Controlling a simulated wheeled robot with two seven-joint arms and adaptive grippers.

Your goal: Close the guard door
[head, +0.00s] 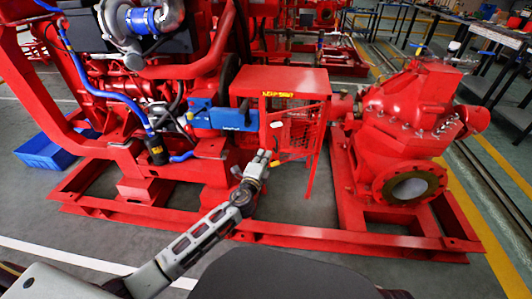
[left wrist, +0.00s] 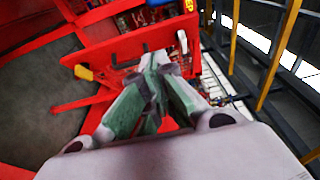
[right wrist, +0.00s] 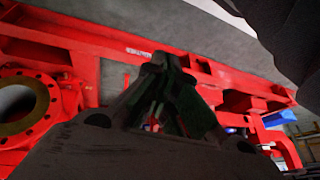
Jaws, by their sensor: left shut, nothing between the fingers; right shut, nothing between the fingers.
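The guard is a red box-like frame (head: 282,82) with a yellow label, between the engine and the pump. Its red mesh door (head: 298,131) shows at the front of the frame; I cannot tell exactly how far it stands open. A yellow handle shows low on it in the left wrist view (left wrist: 83,73), with a pale latch-like piece (left wrist: 182,41) to the right. My left gripper (head: 262,156) is shut and empty, close to the door's lower left part; contact is unclear. My right gripper (right wrist: 166,85) is shut and empty, seen only in the right wrist view.
The red pump (head: 410,115) stands right of the guard and the engine with blue hoses to the left. The red base frame (head: 300,236) runs along the front. A blue bin (head: 45,152) lies on the floor at left. Workbenches (head: 480,32) stand at back right.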

